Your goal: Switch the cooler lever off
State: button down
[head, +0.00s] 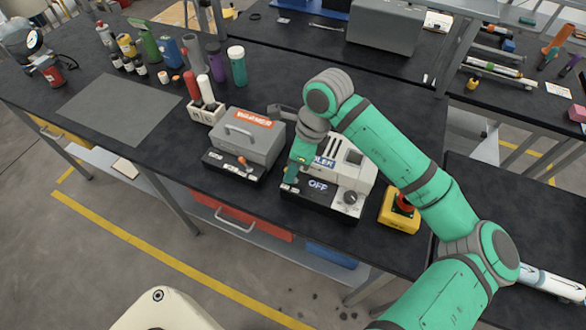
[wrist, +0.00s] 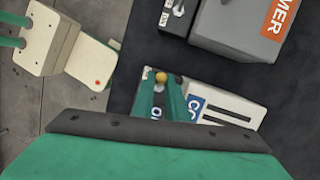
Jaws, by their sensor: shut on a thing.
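The cooler (head: 345,165) is a white box on a black base, with a blue label partly hidden by my arm. A lit display (head: 317,185) on its front reads OFF. My gripper (head: 290,182) points down at the cooler's front left. In the wrist view, my green fingers (wrist: 161,85) are shut on the cooler lever, whose yellow-orange knob (wrist: 161,76) shows between their tips. The lever's shaft is mostly hidden by the fingers. In the head view my gripper covers most of the lever.
The grey warmer (head: 245,140) with its own lever stands close on the left. A yellow box with a red button (head: 403,205) is to the right. A holder with red and white handles (head: 205,112), bottles and cups stand further back. A grey mat (head: 118,108) lies clear at left.

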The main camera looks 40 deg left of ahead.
dwell(0.4)
jog(key=c, duration=2.1)
grip_release()
jog(key=v, duration=1)
jog(key=shift+r, duration=0.4)
